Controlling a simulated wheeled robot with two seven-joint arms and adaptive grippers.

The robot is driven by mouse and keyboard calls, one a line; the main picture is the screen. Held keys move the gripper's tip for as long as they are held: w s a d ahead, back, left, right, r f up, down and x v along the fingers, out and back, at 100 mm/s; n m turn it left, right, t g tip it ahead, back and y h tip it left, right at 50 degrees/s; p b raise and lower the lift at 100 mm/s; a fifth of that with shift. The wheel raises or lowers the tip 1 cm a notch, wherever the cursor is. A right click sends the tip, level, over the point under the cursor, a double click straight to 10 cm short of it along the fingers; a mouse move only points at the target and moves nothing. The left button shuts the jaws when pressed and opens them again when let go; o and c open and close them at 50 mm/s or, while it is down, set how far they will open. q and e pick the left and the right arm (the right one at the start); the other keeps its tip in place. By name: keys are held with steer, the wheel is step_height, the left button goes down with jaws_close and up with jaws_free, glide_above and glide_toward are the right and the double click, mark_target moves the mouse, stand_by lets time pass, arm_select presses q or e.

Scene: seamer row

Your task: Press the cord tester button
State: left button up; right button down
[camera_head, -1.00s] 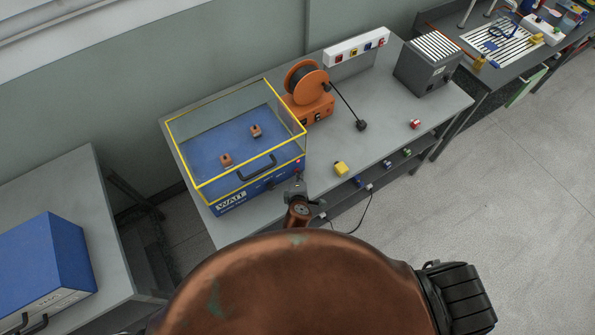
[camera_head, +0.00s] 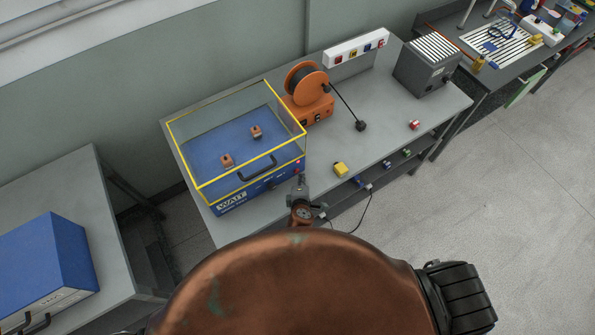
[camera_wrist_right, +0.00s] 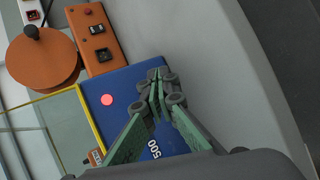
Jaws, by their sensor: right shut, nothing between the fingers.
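A blue case marked WATT (camera_head: 232,198), with a yellow-framed clear cover (camera_head: 203,187), stands on the grey bench; I take it as the cord tester. A round pinkish-red button (camera_wrist_right: 107,99) shows uncovered on its blue panel in the wrist view; it is a small red spot in the head view (camera_head: 298,164). My right gripper (camera_head: 301,178) is shut and empty at the case's front right corner. In the wrist view its fingertips (camera_wrist_right: 158,80) are over the blue panel, right of the button and apart from it in the picture. My left gripper is not in view.
An orange cord reel unit (camera_head: 318,111) stands behind the case, with another red button (camera_wrist_right: 86,12). A plug (camera_head: 361,125), a yellow block (camera_head: 341,169) and a grey ribbed box (camera_head: 428,66) are on the bench (camera_head: 385,115). Its middle has free room.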

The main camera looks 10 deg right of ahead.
steer(key=shift+s+d+p, duration=0.3)
steer(key=shift+s, duration=0.5)
steer(key=shift+s+d+p, duration=0.25)
steer(key=shift+s+p, duration=0.05)
steer(key=shift+s, duration=0.5)
steer(key=shift+s+d+p, duration=0.3)
steer(key=shift+s, duration=0.5)
